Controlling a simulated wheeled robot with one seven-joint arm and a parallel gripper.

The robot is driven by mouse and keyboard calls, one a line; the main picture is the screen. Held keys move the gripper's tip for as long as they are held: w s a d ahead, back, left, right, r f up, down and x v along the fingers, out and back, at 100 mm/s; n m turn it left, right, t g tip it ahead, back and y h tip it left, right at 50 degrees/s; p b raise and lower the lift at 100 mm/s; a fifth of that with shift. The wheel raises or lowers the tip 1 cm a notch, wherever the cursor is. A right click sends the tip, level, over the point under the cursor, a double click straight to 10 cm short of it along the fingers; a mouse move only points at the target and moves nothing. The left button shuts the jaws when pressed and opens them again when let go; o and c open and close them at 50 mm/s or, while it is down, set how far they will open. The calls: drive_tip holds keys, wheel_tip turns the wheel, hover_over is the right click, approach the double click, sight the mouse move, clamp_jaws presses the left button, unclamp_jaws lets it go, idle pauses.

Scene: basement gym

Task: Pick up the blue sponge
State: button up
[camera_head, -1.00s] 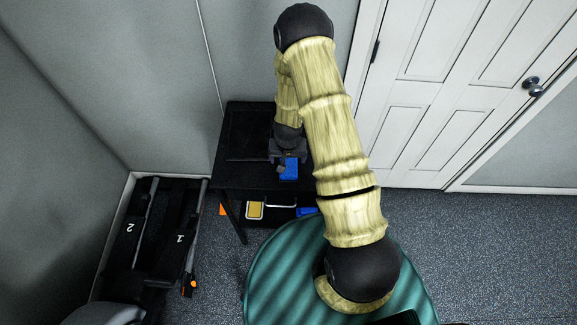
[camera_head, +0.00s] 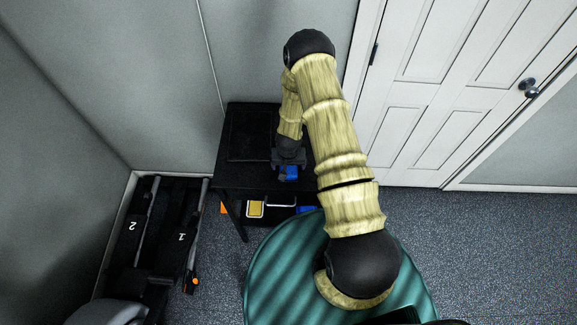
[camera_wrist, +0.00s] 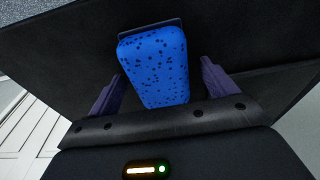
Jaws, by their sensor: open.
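The blue sponge (camera_wrist: 155,68), with dark speckles, lies on the black table in the wrist view, reaching in between the two fingers of my gripper (camera_wrist: 157,85). The fingers stand open, one on each side, with a gap on both sides of the sponge. A thin dark edge shows behind its far end. In the head view a small part of the blue sponge (camera_head: 291,173) shows beside my gripper (camera_head: 288,165), which is low over the table's front part. My gripper hides the rest of it there.
The black table (camera_head: 240,180) has a lower shelf with a yellow item (camera_head: 255,209) and another blue item (camera_head: 306,209). A treadmill-like machine (camera_head: 160,235) stands at the left. A wall is behind the table and a white door (camera_head: 440,90) is at the right.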

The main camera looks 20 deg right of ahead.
idle(0.3)
drive_tip(key=c, duration=1.1)
drive_tip(key=shift+o, duration=0.2)
drive_tip(key=shift+r, duration=0.15)
wheel_tip(320, 180, up, 10)
drive_tip(key=b, duration=0.2)
drive_tip(key=shift+b, duration=0.35)
drive_tip(key=o, duration=0.3)
drive_tip(key=shift+c, duration=1.2)
drive_tip(key=d+f+n, duration=0.2)
drive_tip(key=d+n, duration=0.1)
drive_tip(key=d, duration=0.4)
drive_tip(key=shift+b, duration=0.4)
